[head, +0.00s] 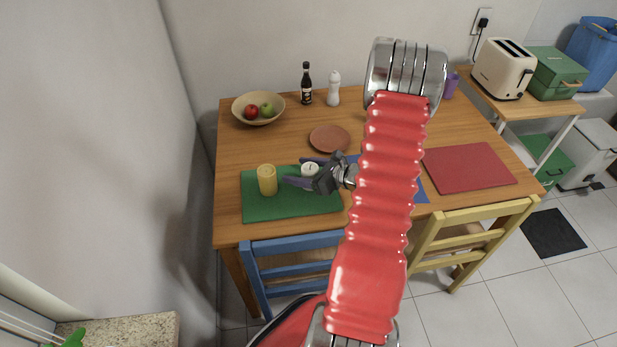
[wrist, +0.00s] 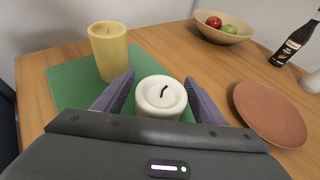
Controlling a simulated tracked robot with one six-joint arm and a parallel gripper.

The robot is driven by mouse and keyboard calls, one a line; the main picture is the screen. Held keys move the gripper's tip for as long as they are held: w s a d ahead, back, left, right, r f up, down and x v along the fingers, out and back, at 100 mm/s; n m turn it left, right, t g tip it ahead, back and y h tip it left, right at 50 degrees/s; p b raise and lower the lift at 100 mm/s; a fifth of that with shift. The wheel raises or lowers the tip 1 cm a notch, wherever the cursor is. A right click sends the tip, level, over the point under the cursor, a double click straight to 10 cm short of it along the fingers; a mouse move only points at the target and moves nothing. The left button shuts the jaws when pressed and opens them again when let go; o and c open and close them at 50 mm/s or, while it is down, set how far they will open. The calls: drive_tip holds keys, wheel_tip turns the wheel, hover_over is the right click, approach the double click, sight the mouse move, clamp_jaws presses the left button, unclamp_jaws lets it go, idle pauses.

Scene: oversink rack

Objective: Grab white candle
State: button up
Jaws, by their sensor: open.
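The white candle (wrist: 161,97) is short and round with a dark wick. It stands upright between the two open fingers of my gripper (wrist: 160,93) in the wrist view. A gap seems to show beside it; I cannot tell whether either finger touches it. In the head view the candle (head: 310,169) shows at the right back part of the green mat (head: 290,207), with my gripper (head: 300,172) around it. Its lower part is hidden behind the gripper. A taller yellow candle (head: 267,181) stands on the green mat to the left; it also shows in the wrist view (wrist: 109,52).
A brown plate (head: 329,138) lies behind and right of the white candle. A bowl with apples (head: 258,119), a dark bottle (head: 306,84) and a white bottle (head: 333,89) stand further back. A red mat (head: 468,167) lies at right. Chairs stand at the front edge.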

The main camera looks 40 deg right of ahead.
idle(0.5)
drive_tip(key=c, duration=1.2)
drive_tip(key=shift+r, duration=0.1)
drive_tip(key=shift+c, duration=0.2)
wheel_tip(320, 180, up, 10)
idle(0.6)
